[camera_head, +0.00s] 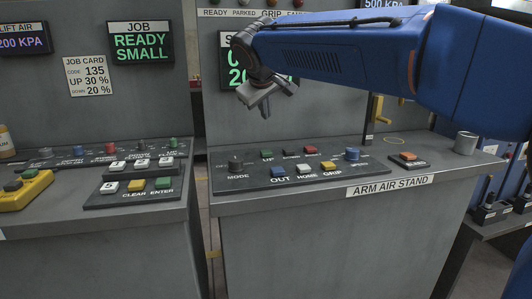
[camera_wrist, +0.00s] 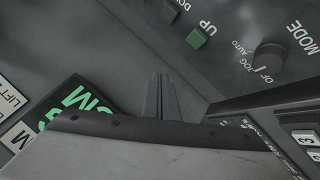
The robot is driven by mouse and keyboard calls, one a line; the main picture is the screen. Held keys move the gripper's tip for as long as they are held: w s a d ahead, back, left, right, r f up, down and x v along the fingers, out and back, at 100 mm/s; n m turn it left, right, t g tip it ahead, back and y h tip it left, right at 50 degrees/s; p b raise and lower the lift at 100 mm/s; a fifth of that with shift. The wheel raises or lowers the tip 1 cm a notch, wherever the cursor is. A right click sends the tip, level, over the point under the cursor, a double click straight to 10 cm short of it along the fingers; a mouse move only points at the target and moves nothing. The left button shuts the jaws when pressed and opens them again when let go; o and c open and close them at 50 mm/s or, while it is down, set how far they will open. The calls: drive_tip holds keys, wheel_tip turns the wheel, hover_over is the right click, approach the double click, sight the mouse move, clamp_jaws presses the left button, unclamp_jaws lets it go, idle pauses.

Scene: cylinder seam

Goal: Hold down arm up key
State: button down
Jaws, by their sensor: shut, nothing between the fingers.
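The arm up key is a small green square button (camera_head: 266,154) at the back of the ARM AIR STAND panel, right of the MODE knob (camera_head: 235,163). In the wrist view the green key (camera_wrist: 196,38), labelled UP, lies up and right of the fingertips. My gripper (camera_head: 265,110) hangs above the back left part of this panel, pointing down. It is apart from the key. In the wrist view my gripper's fingers (camera_wrist: 160,80) are together with nothing between them.
A dark DOWN key (camera_wrist: 165,11) sits close beside the green one. A blue knob (camera_head: 352,154), several coloured keys, an orange button (camera_head: 408,156) and a grey cup (camera_head: 465,143) are further right. The left console holds a number keypad (camera_head: 136,187). Screens stand behind my gripper.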

sight(266, 153)
drive_tip(key=shift+f, duration=0.1)
drive_tip(key=shift+f, duration=4.3)
drive_tip(key=shift+f, duration=0.1)
drive_tip(key=shift+f, duration=0.35)
drive_tip(key=shift+f, duration=0.45)
idle(2.7)
